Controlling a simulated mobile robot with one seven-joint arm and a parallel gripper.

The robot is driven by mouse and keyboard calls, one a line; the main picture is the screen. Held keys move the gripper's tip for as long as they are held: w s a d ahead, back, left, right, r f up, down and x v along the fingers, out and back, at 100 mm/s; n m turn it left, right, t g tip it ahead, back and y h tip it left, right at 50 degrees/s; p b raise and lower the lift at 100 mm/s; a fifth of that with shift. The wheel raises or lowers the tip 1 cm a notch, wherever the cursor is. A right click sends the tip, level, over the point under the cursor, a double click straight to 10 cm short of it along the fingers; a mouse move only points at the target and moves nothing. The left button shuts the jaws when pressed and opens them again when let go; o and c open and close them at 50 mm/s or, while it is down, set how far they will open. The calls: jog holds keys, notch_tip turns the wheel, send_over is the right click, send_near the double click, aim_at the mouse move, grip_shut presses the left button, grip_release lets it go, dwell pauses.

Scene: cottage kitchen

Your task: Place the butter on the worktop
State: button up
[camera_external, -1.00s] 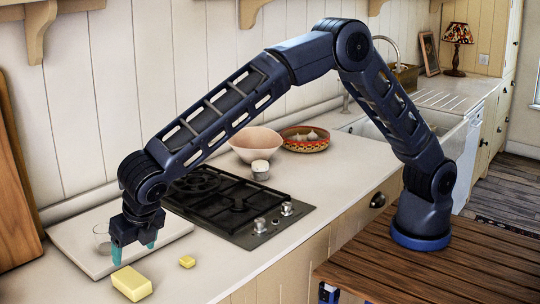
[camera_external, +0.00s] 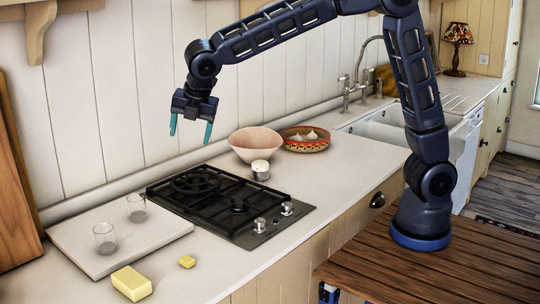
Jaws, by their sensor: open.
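The larger block (camera_external: 132,283) looks like butter and lies just in front of the white board. The smaller yellow piece (camera_external: 187,262) lies to its right, apart from it. I cannot tell for certain which one is the butter. My gripper (camera_external: 190,133) is open and empty, fingers pointing down. It hangs high above the back of the hob, well away from both blocks.
A white board (camera_external: 75,245) holds two glasses (camera_external: 105,238) (camera_external: 136,208). The black hob (camera_external: 232,208) lies to its right. A pink bowl (camera_external: 255,146), a small white-topped pot (camera_external: 260,170) and a patterned basket (camera_external: 305,144) stand beyond. The front worktop right of the small piece is clear.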

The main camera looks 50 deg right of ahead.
jog(key=s+d+r+m, duration=0.2)
jog(key=d+m, duration=0.2)
jog(key=d, duration=0.7)
jog(key=s+d+r+m, duration=0.2)
jog(key=d+r+m, duration=0.15)
jog(key=d, duration=0.65)
jog(key=s+d+r+m, duration=0.15)
jog(key=d+m, duration=0.35)
jog(key=d, duration=0.6)
jog(key=s+d+f+m, duration=0.2)
jog(key=s+d+m, duration=0.4)
jog(key=s+d, duration=0.2)
jog(key=s+d+f+m, duration=0.3)
jog(key=s+d+m, duration=0.3)
jog(key=s, duration=0.5)
jog(key=d, duration=0.2)
jog(key=shift+d+f+t, duration=0.3)
jog(key=shift+d+t, duration=0.05)
jog(key=shift+t, duration=0.05)
jog(key=shift+m, duration=0.25)
